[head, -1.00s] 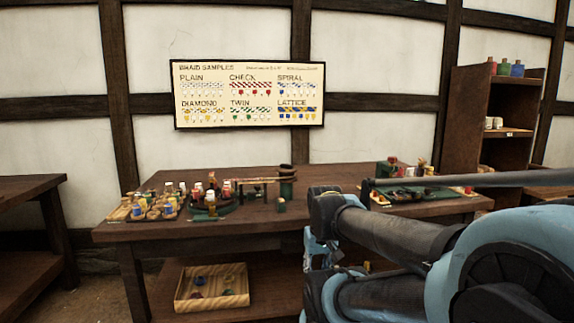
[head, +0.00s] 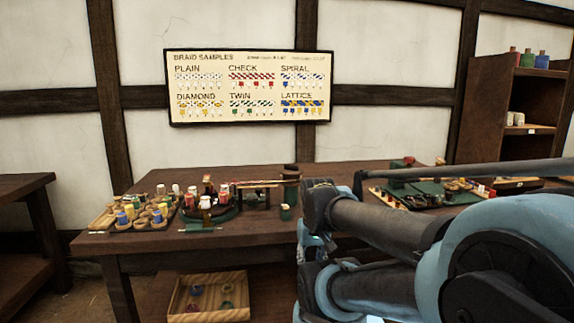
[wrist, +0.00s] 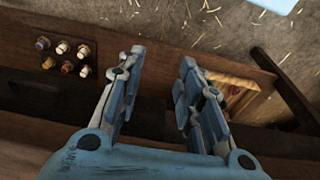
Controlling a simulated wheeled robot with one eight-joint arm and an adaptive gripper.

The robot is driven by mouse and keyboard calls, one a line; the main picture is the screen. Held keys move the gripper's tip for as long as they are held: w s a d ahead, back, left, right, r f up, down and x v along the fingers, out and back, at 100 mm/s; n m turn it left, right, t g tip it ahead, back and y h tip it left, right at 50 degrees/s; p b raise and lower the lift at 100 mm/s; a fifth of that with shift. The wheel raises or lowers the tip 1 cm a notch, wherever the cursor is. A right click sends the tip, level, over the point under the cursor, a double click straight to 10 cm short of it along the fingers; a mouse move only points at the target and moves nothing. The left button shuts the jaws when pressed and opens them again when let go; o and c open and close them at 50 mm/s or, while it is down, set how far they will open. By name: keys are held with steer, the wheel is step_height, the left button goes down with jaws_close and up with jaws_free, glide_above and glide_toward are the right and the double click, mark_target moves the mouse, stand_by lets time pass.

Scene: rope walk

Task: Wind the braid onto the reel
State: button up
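A thin pale-and-red braid (head: 262,183) runs level above the table, from a round green stand with several bobbins (head: 207,203) to a dark green upright cylinder (head: 291,186), which looks like the reel. A small green cup-like piece (head: 285,212) sits in front of that cylinder. My gripper (wrist: 158,68) is open and empty in the wrist view, pointing down over the shelf and floor near the table. In the head view its fingertips cannot be made out; my arm covers the right middle of the table. The braid and reel are not seen in the wrist view.
The table (head: 150,232) holds a tray of colored bobbins (head: 140,215) at left and a green mat with tools (head: 440,192) at right. A wooden tray (head: 208,314) with colored pieces lies on the lower shelf. A braid sample board (head: 249,88) hangs behind. A shelf unit (head: 490,110) stands right.

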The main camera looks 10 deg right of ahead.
steer(key=o, duration=0.9)
step_height(320, 180, up, 3)
steer(key=shift+f, duration=0.15)
step_height(320, 180, up, 35)
steer(key=m+g, duration=0.2)
steer(key=m, duration=0.6)
glide_above(291, 174)
steer(key=w+d, duration=0.1)
steer(key=w, duration=0.4)
step_height(291, 174, down, 16)
steer(key=shift+f, duration=0.1)
steer(key=c, duration=1)
